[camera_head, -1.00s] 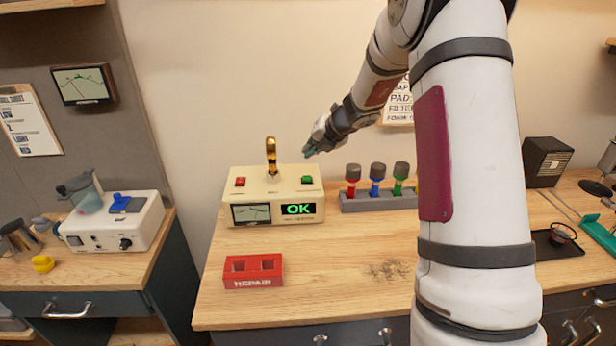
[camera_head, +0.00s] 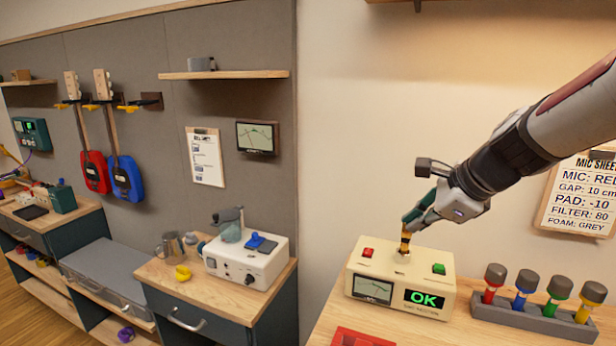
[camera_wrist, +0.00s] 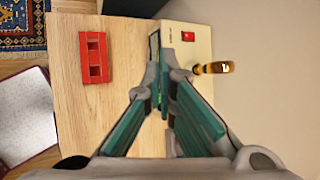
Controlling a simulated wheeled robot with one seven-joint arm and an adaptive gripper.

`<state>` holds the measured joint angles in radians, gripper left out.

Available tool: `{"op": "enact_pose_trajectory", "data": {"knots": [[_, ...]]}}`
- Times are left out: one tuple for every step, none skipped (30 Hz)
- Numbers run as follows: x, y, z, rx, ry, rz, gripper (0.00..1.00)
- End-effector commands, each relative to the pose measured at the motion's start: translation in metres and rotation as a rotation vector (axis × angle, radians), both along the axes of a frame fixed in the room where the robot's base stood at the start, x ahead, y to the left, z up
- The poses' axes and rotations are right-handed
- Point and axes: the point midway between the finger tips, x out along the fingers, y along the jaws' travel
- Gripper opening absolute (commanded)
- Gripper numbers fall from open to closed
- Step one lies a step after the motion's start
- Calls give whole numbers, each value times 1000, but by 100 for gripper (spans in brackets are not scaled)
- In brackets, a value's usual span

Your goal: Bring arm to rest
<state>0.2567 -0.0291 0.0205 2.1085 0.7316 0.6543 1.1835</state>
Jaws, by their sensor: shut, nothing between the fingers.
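My gripper (camera_head: 412,217) is in front of or above the cream tester box (camera_head: 370,265) in the head view, with its teal fingers brought together and nothing between them. In the wrist view the gripper (camera_wrist: 163,80) points at the box (camera_wrist: 190,42) from above. A gold upright piece (camera_head: 405,243) stands on the box, partly hidden by my gripper in the head view. In the wrist view this gold piece (camera_wrist: 213,68) is to the right of the fingers, apart from them. The box screen (camera_head: 425,299) reads OK.
A rack (camera_head: 535,318) with several coloured, grey-capped pieces stands right of the box. A red holder (camera_wrist: 94,57) lies on the bench in front of the box. A white device (camera_head: 245,262) sits on the left bench. A shelf (camera_head: 225,75) and two guitars hang on the wall.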

Motion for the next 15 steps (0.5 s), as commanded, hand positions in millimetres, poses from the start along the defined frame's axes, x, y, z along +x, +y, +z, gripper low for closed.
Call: {"op": "enact_pose_trajectory", "data": {"knots": [[-22, 11, 9, -92, -31, 124, 0], [-35, 16, 12, -153, -47, 203, 0], [-52, 22, 16, -232, -68, 308, 0], [-65, 26, 18, -290, -83, 387, 0], [-78, 28, 20, -350, -98, 463, 0], [-95, 32, 21, -429, -116, 569, 0], [-108, 34, 22, -487, -130, 646, 0], [-121, 35, 23, -545, -142, 723, 0], [-138, 36, 23, -624, -157, 825, 0], [-150, 36, 22, -682, -168, 902, 0], [-162, 36, 22, -738, -177, 976, 0], [-177, 35, 21, -812, -189, 1072, 0], [-188, 33, 19, -862, -196, 1141, 0], [-197, 32, 18, -912, -201, 1205, 0], [-209, 29, 16, -973, -206, 1285, 0]]}}
